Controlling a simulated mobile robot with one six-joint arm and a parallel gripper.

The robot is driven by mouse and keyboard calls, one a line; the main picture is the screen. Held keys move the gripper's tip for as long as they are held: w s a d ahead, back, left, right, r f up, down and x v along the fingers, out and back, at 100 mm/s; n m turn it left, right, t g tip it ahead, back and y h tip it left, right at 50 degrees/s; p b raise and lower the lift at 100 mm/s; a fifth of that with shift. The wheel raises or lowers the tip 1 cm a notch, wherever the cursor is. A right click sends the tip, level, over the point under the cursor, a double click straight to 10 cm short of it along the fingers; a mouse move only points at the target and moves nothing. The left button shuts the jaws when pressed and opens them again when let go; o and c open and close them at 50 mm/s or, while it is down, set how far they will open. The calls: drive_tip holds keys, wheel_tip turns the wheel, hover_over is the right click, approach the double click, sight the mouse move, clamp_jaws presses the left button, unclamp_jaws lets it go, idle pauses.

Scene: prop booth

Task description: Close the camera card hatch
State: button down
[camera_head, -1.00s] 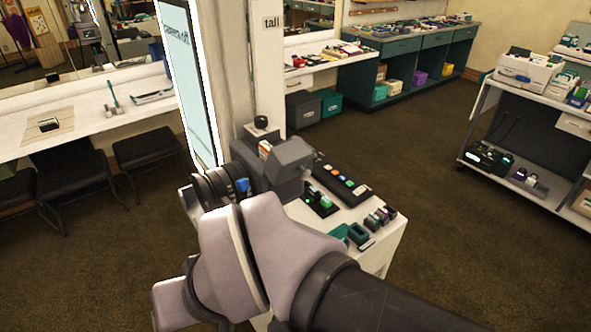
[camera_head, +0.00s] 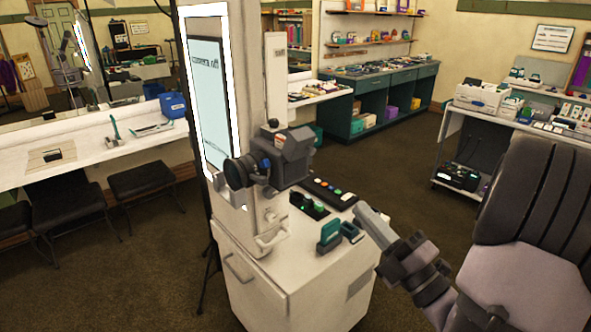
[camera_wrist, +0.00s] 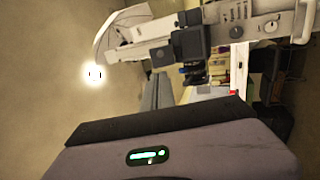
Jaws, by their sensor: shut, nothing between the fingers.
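My gripper (camera_head: 362,210) is shut and empty. It appears to the right of and below the camera in the head view, apart from it, over the right side of the cabinet top.
The white cabinet (camera_head: 270,285) carries a button strip (camera_head: 328,192) and a teal block (camera_head: 329,235). A shelf cart (camera_head: 455,140) is at the right. Carpet is clear between.

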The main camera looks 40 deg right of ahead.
sight(314, 151)
drive_tip(key=x, duration=0.9)
drive_tip(key=p+x, duration=0.1)
drive_tip(key=x, duration=0.4)
drive_tip(key=shift+w+d, duration=0.2)
drive_tip(key=shift+d, duration=0.05)
drive_tip(key=shift+r+p, duration=0.1)
drive_tip(key=shift+p, duration=0.2)
drive_tip(key=p, duration=0.3)
drive_tip(key=shift+r+g, duration=0.3)
drive_tip(key=shift+r, duration=0.05)
drive_tip(key=shift+r+p, duration=0.2)
drive_tip(key=shift+p, duration=1)
